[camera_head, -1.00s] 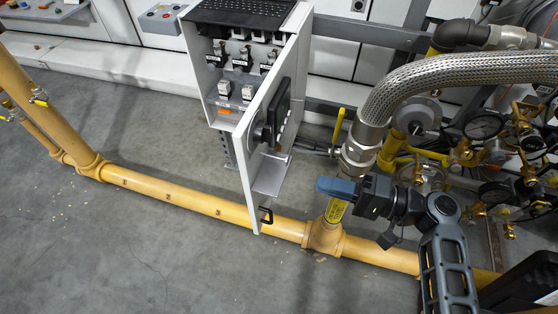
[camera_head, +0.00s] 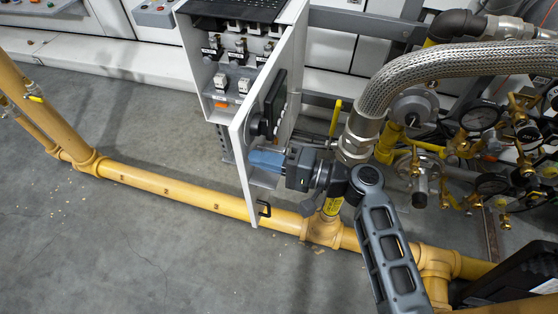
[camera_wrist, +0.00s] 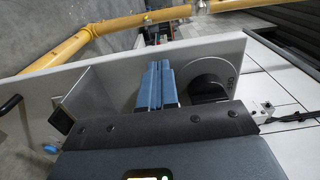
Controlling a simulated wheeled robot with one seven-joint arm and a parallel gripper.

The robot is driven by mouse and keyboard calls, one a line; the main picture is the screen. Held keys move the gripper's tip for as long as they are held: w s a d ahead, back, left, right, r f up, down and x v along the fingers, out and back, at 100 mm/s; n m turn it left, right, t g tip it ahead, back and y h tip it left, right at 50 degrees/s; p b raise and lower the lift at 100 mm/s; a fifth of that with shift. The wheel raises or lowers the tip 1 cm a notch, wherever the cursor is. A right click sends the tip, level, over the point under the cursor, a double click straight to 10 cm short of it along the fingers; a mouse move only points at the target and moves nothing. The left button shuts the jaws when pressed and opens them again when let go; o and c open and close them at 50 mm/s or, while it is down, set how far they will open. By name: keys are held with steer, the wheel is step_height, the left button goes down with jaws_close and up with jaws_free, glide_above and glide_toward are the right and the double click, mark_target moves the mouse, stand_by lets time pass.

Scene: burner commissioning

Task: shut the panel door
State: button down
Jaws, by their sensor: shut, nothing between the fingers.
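The panel door (camera_head: 243,160) stands open, swung out from the right side of the grey cabinet (camera_head: 186,55). Its right-hand face carries a dark display and a round dark knob, which also shows in the wrist view (camera_wrist: 208,80). In the wrist view the fingers (camera_wrist: 160,85) overlap the door (camera_wrist: 108,75) next to the knob. I cannot tell whether they touch it.
A braided metal hose (camera_head: 440,67) arches close to the right of my gripper. Gauges and brass valves (camera_head: 483,120) crowd the right side. A yellow pipe (camera_head: 170,186) runs low across the floor. The floor (camera_head: 140,100) left of the door is open.

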steer(key=shift+a, duration=0.25)
